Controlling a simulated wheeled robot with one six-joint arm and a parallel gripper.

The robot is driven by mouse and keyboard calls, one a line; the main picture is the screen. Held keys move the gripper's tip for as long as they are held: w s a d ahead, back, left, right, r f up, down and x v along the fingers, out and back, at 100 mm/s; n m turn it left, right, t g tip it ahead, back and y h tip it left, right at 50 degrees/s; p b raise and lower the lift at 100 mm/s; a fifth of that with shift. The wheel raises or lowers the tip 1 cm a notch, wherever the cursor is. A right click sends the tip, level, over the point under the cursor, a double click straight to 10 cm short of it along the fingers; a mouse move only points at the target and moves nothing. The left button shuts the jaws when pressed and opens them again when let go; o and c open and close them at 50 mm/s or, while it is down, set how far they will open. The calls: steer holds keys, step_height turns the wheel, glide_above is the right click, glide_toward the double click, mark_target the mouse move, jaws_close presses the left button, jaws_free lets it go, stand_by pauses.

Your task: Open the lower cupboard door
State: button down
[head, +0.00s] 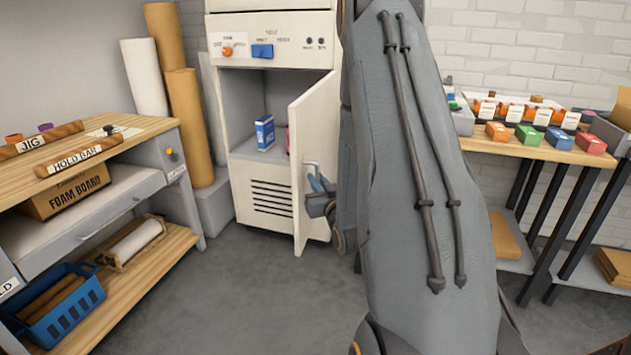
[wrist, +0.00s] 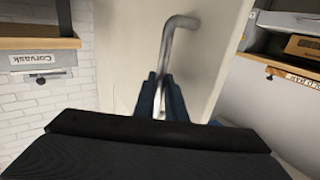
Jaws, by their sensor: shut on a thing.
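The lower cupboard door (head: 314,150) is white and stands swung open toward me from the white cabinet (head: 265,195). The dark inside of the cupboard shows to its left, with a blue box (head: 265,132) on its floor and a small part of a reddish thing partly hidden by the door. My gripper (head: 316,181) is at the door's bar handle, low on its outer face. In the wrist view, my gripper (wrist: 160,95) is shut on the grey metal handle (wrist: 170,45), with the white door panel (wrist: 200,55) behind it.
A workbench (head: 160,125) with a foam board box (head: 65,192) and a blue basket (head: 55,308) stands at the left. Tall rolls (head: 190,125) stand beside the cabinet. A table (head: 520,149) with small boxes is at the right. Grey floor (head: 240,290) lies clear in front.

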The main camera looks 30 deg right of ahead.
steer(key=c, duration=1.8)
jaws_free()
steer(key=shift+v, duration=3.9)
